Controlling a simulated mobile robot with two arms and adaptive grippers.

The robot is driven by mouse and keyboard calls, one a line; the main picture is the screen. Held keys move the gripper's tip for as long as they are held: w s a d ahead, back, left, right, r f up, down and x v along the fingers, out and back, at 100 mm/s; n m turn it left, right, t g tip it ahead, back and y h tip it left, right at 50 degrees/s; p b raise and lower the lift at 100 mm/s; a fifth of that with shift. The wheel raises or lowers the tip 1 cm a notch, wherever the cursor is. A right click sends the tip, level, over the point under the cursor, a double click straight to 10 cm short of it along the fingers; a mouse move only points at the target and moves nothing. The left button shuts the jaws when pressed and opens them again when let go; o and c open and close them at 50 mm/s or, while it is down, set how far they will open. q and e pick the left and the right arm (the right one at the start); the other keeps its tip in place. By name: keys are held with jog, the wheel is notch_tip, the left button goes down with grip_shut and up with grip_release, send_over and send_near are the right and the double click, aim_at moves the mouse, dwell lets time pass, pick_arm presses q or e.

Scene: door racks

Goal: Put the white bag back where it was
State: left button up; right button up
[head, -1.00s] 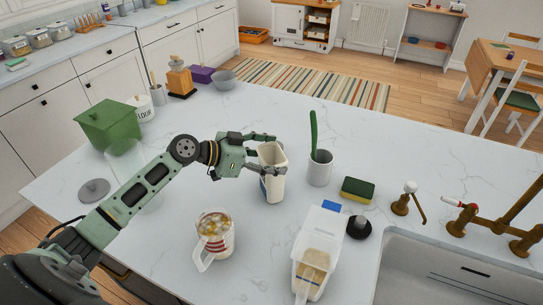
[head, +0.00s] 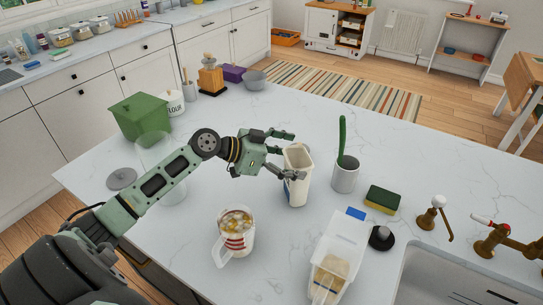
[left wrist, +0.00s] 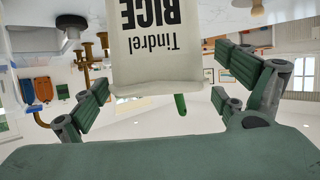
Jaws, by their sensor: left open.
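The white bag (head: 297,190) stands upright on the white marble island, open at the top. In the left wrist view the fingers are spread wide on both sides of the bag, with visible gaps. My right gripper is not in view.
A grey cup (head: 345,177) with a green-handled brush stands close right of the bag, with a sponge (head: 382,199) beyond. A green box (head: 140,120) and flour canister (head: 174,103) are at left.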

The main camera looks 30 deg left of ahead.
pick_arm(q)
jog(key=b+v, duration=0.3)
jog(key=v, duration=0.7)
jog(key=shift+s, duration=0.2)
jog(key=shift+a, duration=0.1)
